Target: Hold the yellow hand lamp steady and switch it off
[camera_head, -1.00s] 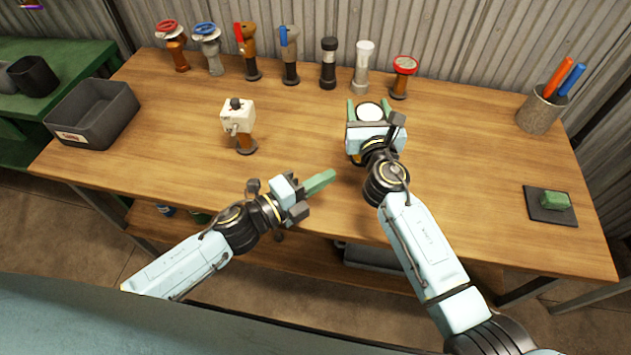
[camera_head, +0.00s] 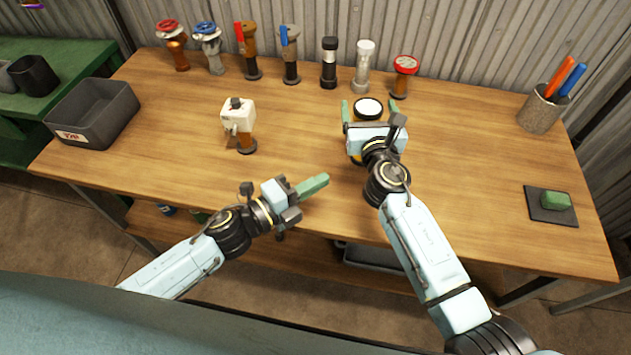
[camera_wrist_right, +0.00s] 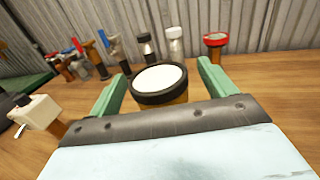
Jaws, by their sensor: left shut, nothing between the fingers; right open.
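The yellow hand lamp (camera_head: 368,107) stands on the wooden bench, with a round white face and black rim on top. In the right wrist view the lamp (camera_wrist_right: 160,84) shows some of its yellow body below the rim. Its lower part is hidden by my right gripper, and I see no switch. My right gripper (camera_head: 369,110) is open, its green fingers one on each side of the lamp, with gaps between. My left gripper (camera_head: 316,185) is shut and empty above the bench's front edge, left of and nearer than the lamp.
A white-headed fitting (camera_head: 239,115) stands left of the lamp. Several valves and fittings line the back, including a red-topped one (camera_head: 404,75). A grey bin (camera_head: 95,112) is at left. A pen cup (camera_head: 541,110) and a dark pad (camera_head: 538,208) with a green block are at right.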

